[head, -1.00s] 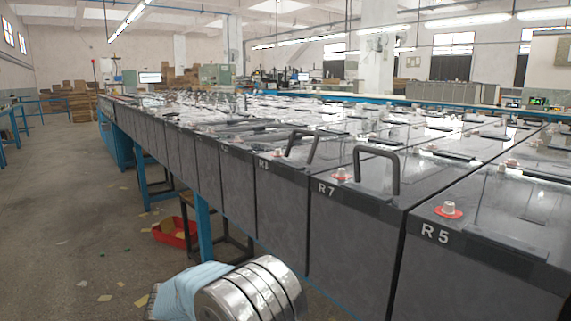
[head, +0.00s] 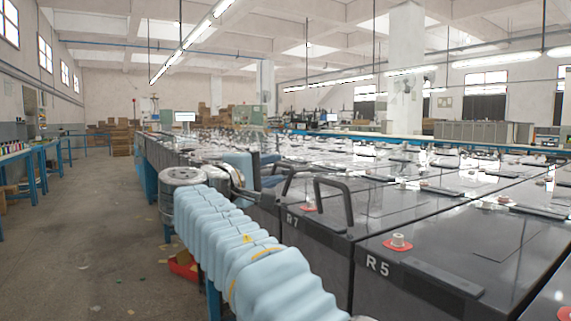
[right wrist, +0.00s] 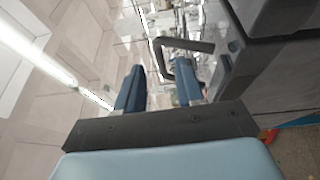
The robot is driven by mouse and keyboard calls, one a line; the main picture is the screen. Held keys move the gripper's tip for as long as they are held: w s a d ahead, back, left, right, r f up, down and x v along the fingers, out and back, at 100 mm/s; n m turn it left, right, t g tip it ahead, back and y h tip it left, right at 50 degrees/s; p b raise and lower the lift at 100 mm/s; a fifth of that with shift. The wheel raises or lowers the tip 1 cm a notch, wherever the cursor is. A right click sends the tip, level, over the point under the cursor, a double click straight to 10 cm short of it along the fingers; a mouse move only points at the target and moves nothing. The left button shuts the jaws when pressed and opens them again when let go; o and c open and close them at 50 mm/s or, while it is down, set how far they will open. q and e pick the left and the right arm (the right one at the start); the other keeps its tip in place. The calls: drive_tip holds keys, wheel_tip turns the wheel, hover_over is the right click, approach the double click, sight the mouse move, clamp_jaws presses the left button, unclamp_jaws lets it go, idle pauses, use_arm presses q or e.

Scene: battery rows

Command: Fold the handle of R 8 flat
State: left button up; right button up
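R 8's dark handle (head: 291,180) stands raised on the battery just beyond R 7 in the head view. R 8's label is hidden behind my right arm. My right gripper (head: 265,172) is left of this handle, its fingers pointing toward it. In the right wrist view my two blue fingers (right wrist: 158,88) are apart with nothing gripped between them. A raised dark handle (right wrist: 187,44) shows just beyond the fingertips, one leg lying in line with the gap. I cannot tell whether it touches a finger. My left gripper is not in view.
R 7's handle (head: 334,190) stands upright nearer to me, close to R 8's. R 5 (head: 450,277) is nearer still, with a red-ringed terminal (head: 398,242). Further battery rows fill the right side. The aisle floor (head: 95,235) at left is open.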

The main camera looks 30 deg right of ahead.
sight(283, 166)
drive_tip(key=x, duration=0.5)
drive_tip(key=shift+w+d+p, duration=0.1)
drive_tip(key=shift+w+p, duration=0.05)
drive_tip(key=shift+p, duration=0.25)
clamp_jaws()
